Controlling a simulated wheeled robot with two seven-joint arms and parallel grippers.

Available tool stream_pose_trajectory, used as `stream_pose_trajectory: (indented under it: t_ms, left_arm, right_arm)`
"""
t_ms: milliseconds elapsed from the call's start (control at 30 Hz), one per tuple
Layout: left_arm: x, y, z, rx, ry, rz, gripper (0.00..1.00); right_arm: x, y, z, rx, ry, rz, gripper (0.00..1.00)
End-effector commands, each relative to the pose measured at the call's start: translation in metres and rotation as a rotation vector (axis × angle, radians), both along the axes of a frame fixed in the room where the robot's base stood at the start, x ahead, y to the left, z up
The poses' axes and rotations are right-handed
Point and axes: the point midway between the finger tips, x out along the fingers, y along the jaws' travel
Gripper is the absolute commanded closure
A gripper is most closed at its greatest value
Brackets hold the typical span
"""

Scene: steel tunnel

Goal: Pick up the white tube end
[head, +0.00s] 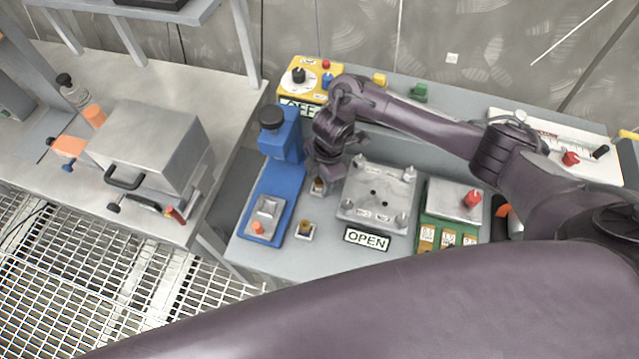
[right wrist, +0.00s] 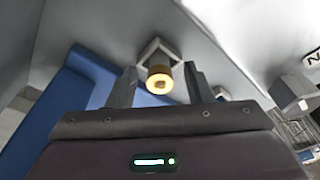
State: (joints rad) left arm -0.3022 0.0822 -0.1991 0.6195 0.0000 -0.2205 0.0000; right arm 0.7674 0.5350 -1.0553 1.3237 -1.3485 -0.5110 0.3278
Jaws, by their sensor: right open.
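My right gripper (head: 322,172) points down at the bench between the blue device and the metal plate. In the right wrist view its two fingers (right wrist: 160,84) are apart, one on each side of a small round tube end (right wrist: 158,82). In the head view the piece (head: 318,187) shows partly below the gripper. A similar small piece (head: 304,230) stands nearer the front. My left gripper is out of view.
The blue device (head: 262,197) stands close left of the gripper. The metal plate (head: 378,196) with corner posts is close right, with an OPEN sign (head: 366,239) before it. A green block (head: 451,214) stands farther right. A steel box (head: 150,150) is on the left table.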

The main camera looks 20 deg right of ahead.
Motion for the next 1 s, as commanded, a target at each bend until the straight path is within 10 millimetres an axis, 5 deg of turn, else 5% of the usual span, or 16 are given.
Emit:
stream_pose_trajectory:
  t_ms: [167, 533, 1000]
  left_arm:
    - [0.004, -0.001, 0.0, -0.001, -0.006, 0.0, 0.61]
    - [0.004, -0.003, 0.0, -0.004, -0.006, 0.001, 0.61]
    - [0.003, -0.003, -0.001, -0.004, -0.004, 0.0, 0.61]
  right_arm:
    - [0.0, 0.0, 0.0, 0.001, -0.001, 0.0, 0.53]
    - [0.0, 0.0, 0.0, 0.001, -0.001, 0.0, 1.0]
    - [0.002, 0.001, 0.017, 0.004, -0.004, 0.001, 1.0]
